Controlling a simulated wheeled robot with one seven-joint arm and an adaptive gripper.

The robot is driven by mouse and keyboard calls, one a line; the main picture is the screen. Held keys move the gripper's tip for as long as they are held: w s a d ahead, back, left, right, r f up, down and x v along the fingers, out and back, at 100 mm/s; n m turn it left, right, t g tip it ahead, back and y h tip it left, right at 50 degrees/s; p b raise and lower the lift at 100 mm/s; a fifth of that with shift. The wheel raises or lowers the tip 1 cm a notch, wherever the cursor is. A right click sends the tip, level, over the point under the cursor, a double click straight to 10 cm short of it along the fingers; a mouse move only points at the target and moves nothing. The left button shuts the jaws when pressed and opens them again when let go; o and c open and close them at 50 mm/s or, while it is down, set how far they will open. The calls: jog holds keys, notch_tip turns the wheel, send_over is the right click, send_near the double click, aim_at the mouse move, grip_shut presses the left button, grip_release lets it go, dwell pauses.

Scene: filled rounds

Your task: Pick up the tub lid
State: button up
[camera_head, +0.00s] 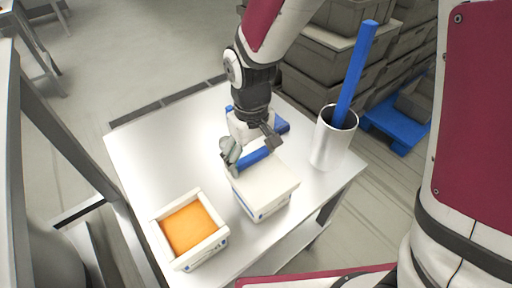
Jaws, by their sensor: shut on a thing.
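A white tub (266,211) with blue marking on its side stands near the middle of the table. A flat white lid (268,180) covers its top, with a blue bar (255,157) along the far side. My gripper (250,154) reaches down from above at that far side, its two fingers at the ends of the blue bar. It is shut on the lid by this bar; the exact contact is small and partly hidden. I see no clear gap between lid and tub.
An open white tub with orange filling (188,227) stands at the front left. A white cylinder (332,142) holding a tall blue stick (356,72) stands at the right. A blue-and-white object (281,126) lies behind my gripper. The table's left part is clear.

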jog(key=shift+r, duration=0.5)
jog(key=r, duration=0.2)
jog(key=shift+s+a+r, duration=0.2)
jog(key=shift+s+r, duration=0.2)
jog(key=s+a+r, duration=0.1)
jog(key=s+a, duration=0.3)
jog(key=s, duration=1)
jog(key=shift+s+a+r+p, duration=0.1)
jog(key=shift+a+r+p, duration=0.05)
jog(key=shift+r+p, duration=1.1)
jog(key=shift+s+a+r+p, duration=0.1)
jog(key=shift+r+p, duration=0.95)
jog(key=shift+r, duration=0.3)
jog(key=shift+s, duration=0.1)
